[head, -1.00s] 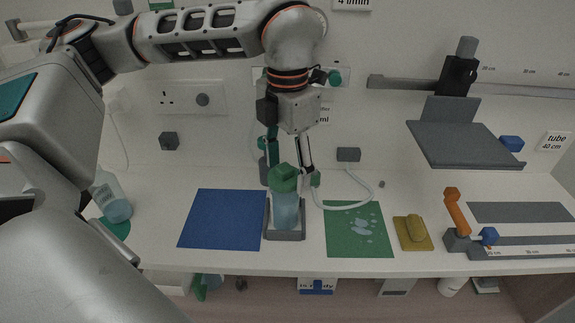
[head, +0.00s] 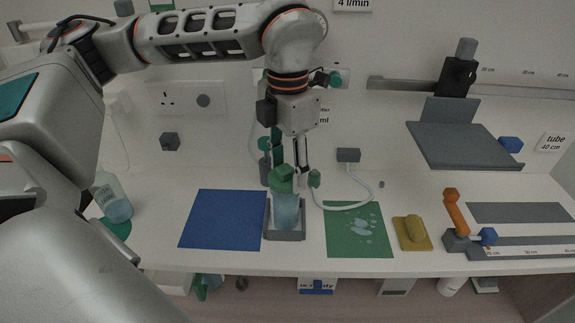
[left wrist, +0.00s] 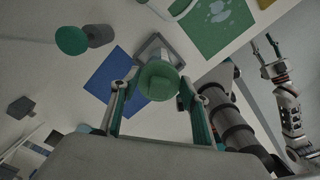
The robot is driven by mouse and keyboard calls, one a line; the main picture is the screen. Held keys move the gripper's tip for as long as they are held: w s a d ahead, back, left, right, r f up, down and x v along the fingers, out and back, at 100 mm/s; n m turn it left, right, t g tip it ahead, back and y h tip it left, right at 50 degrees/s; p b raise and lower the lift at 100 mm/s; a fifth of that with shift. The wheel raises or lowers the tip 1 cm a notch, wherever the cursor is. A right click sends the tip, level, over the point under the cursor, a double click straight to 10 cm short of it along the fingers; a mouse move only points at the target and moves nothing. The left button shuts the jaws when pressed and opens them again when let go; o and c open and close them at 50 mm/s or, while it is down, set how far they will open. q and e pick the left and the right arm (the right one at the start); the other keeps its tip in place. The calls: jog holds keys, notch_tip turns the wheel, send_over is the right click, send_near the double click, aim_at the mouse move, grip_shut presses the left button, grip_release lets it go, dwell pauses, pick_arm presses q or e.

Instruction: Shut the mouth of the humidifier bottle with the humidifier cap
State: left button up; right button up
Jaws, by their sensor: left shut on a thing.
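The humidifier bottle (head: 286,214) is a clear blue bottle upright in a grey square holder (head: 286,236) on the bench. The green humidifier cap (head: 281,180) is at the bottle's top and looks slightly tilted; whether it is seated on the mouth I cannot tell. My left gripper (head: 290,172) comes down from above and is shut on the cap. My right gripper (left wrist: 265,44) shows small in the left wrist view, fingers apart and empty, away from the bottle.
A blue mat (head: 224,220) lies left of the holder and a green mat (head: 358,230) right of it. A white tube (head: 350,206) curves behind the green mat. A yellow sponge-like piece (head: 413,231) and an orange-handled device (head: 458,214) stand further right. Another bottle (head: 112,198) stands left.

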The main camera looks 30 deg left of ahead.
pick_arm(q)
jog(key=m+p, duration=0.1)
jog(key=m, duration=0.1)
jog(key=shift+s+d+r+m+p, duration=0.1)
jog(key=shift+m+p, duration=0.2)
jog(key=shift+m, duration=0.7)
jog(key=shift+f, duration=0.2)
pick_arm(e)
notch_tip(320, 180, up, 3)
jog(key=shift+w, duration=0.1)
pick_arm(q)
jog(key=shift+p, duration=0.35)
jog(key=m+p, duration=0.2)
jog(key=m, duration=0.1)
jog(key=shift+r+m, duration=0.1)
jog(key=shift+m, duration=0.3)
jog(key=shift+s+d+m, duration=0.1)
jog(key=shift+m, duration=0.4)
pick_arm(e)
jog(key=shift+r, duration=0.95)
pick_arm(q)
jog(key=m, duration=0.4)
jog(key=shift+s+m, duration=0.1)
jog(key=shift+m, duration=0.3)
pick_arm(e)
jog(key=shift+f, duration=0.1)
